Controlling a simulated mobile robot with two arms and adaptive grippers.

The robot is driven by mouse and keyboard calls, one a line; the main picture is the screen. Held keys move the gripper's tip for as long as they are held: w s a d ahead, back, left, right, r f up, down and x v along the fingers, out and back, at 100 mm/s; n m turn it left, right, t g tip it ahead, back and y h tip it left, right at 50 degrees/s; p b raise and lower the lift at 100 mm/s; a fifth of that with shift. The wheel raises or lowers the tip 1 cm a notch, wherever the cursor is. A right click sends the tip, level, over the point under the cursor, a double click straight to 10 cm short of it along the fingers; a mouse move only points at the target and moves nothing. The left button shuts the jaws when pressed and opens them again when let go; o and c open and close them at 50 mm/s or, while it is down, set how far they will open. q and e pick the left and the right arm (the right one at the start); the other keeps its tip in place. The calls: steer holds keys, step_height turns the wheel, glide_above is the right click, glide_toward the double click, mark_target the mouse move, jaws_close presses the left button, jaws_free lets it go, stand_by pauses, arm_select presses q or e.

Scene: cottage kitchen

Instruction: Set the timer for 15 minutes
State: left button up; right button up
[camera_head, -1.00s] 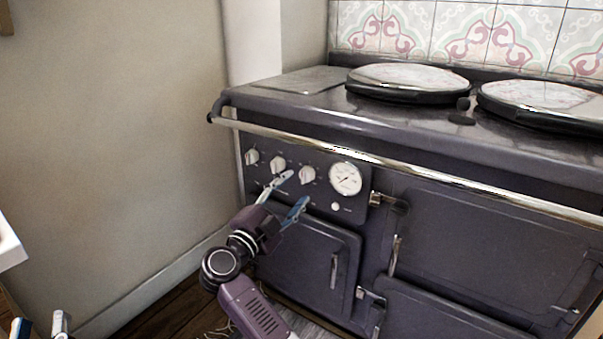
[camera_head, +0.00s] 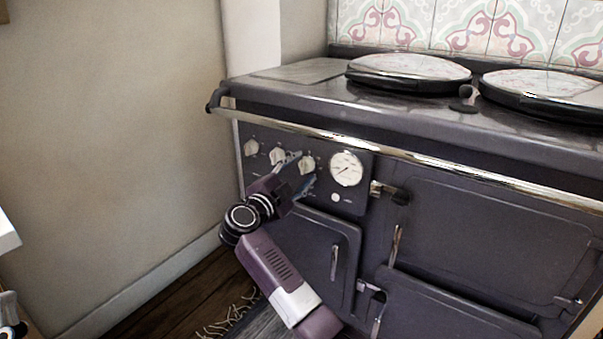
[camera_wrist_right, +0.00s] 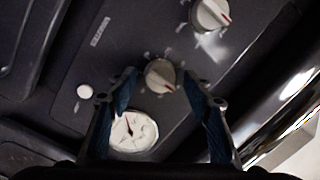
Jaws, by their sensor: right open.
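The dark stove has a control panel with a row of white knobs. The right-hand knob (camera_head: 307,165) is beside a round white dial (camera_head: 346,168). My right gripper (camera_head: 302,170) is open in front of this knob. The dial (camera_wrist_right: 133,132) is partly behind one finger there. Only part of my left gripper (camera_head: 9,312) shows at the lower left corner. No minute marking is legible.
A chrome rail (camera_head: 400,150) runs along the stove front above the panel. The other knobs (camera_head: 277,156) (camera_head: 251,147) are to the left, and a white button (camera_head: 335,197) is below the dial. Oven doors (camera_head: 310,255) are below. A wall closes off the left.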

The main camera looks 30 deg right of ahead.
steer(key=shift+d, duration=0.2)
steer(key=shift+c, duration=0.5)
steer(key=c, duration=1)
steer(key=shift+c, duration=0.2)
